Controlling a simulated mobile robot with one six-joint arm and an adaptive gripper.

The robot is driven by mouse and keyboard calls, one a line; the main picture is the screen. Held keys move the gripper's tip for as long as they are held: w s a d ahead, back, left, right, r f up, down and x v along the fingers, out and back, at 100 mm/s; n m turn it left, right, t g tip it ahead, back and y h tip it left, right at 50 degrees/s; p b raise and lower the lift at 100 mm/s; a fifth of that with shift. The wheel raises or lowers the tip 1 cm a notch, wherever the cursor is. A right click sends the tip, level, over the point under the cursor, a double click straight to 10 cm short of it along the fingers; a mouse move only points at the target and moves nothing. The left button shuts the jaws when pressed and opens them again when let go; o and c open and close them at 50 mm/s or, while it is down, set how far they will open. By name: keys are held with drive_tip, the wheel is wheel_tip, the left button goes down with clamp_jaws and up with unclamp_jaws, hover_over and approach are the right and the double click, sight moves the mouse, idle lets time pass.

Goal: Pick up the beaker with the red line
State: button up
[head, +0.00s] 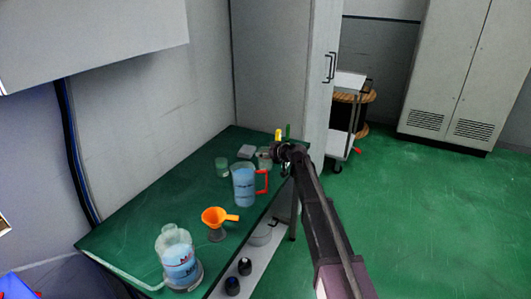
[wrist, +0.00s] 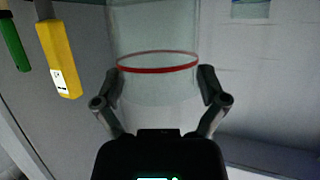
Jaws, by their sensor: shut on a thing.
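The beaker with the red line (wrist: 157,88) is clear glass with a red ring around it. It stands between the two fingers of my gripper (wrist: 159,82) in the wrist view, and the fingers are closed on its sides at about the height of the red line. In the head view my gripper (head: 276,152) is at the far right part of the green bench, with the beaker (head: 265,158) partly hidden by it. I cannot tell whether the beaker touches the bench.
On the green bench (head: 140,232) are a small glass beaker (head: 222,168), a blue-filled jug with red handle (head: 244,186), an orange funnel (head: 215,217) and a blue-filled flask (head: 176,258). Yellow (wrist: 58,55) and green (wrist: 12,42) items hang left in the wrist view.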

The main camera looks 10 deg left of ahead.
drive_tip(key=shift+r+p, duration=2.6)
drive_tip(key=shift+r, duration=0.4)
